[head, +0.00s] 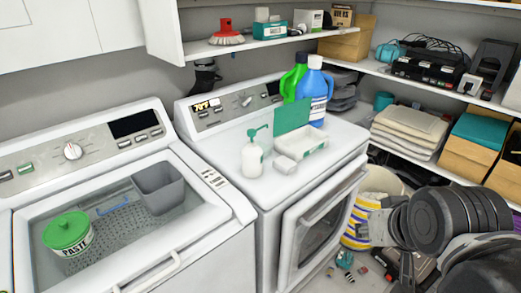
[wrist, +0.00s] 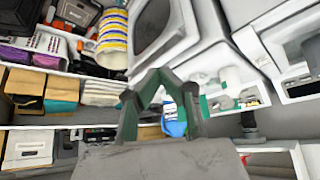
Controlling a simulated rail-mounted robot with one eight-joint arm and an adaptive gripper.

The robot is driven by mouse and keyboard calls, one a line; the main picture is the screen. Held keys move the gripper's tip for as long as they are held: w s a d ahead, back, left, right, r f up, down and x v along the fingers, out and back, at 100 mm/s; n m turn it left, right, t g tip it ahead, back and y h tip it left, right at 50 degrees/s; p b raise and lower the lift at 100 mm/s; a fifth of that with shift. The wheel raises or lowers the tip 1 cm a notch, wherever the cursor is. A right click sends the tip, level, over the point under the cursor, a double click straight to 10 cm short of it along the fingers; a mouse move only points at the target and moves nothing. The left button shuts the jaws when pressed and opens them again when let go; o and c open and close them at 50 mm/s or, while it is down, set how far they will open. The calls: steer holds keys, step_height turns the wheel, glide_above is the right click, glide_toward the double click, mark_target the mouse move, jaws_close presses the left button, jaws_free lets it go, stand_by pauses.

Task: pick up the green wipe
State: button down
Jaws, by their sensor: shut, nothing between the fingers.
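A green panel (head: 292,117) stands upright at the back of a white open tray-like box (head: 300,143) on the right-hand machine. It looks like its raised lid, and I cannot tell whether this is the green wipe. No loose green cloth shows clearly. My gripper (wrist: 160,76) is shut and empty, with its fingertips together in the wrist view. In the head view my arm is at the lower right, off the machine's front right corner and apart from the box.
A white pump bottle (head: 252,158), green jug (head: 291,80) and blue jug (head: 315,90) stand near the box. The left machine holds a green-lidded paste tub (head: 67,234) and a grey bin (head: 159,188). A striped bucket (head: 360,222) and loaded shelves are at the right.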

stand_by(0.3)
steer(key=shift+c, duration=2.3)
jaws_free()
